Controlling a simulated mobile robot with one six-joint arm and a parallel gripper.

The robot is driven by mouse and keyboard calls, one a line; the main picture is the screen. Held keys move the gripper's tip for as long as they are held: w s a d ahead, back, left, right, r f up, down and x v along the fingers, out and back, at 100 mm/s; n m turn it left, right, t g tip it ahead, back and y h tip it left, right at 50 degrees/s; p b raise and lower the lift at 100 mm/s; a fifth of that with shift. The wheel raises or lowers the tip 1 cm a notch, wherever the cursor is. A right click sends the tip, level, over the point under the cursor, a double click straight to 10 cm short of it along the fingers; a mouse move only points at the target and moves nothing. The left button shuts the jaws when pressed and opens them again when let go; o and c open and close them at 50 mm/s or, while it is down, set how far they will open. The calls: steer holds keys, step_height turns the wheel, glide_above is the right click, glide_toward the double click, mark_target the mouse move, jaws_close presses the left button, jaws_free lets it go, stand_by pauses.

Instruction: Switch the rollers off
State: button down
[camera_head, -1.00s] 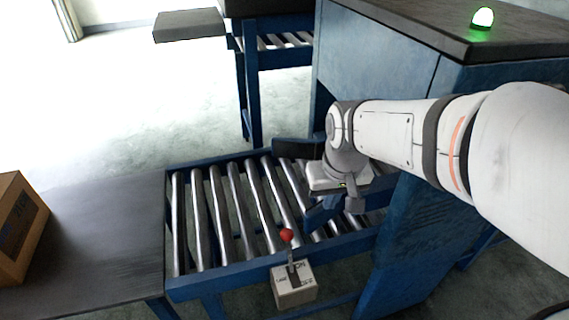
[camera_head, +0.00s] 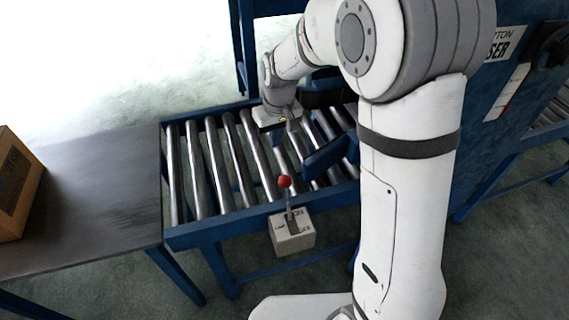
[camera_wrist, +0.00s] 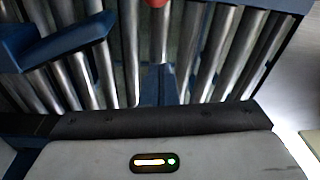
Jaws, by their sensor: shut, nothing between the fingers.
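The roller switch is a pale box (camera_head: 292,233) on the front rail of the roller conveyor (camera_head: 225,222), with a short lever and a red ball knob (camera_head: 285,182). The lever stands roughly upright; its lettering is too small to read now. The red knob also shows, cut off, at the top edge of the wrist view (camera_wrist: 157,3). My gripper (camera_head: 292,124) is over the rollers, behind the switch and apart from the knob. It is shut and empty; its fingertips are small and hard to see. In the wrist view its body fills the bottom.
A dark table (camera_head: 105,190) with a cardboard box (camera_head: 18,185) adjoins the conveyor on the left. A blue diverter bar (camera_head: 330,155) lies across the rollers right of my gripper. A blue machine (camera_head: 500,130) stands at right. My arm covers the conveyor's right end.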

step_height(320, 180, down, 10)
steer(key=s, duration=0.2)
steer(key=s+d+r+p, duration=0.1)
stand_by(0.4)
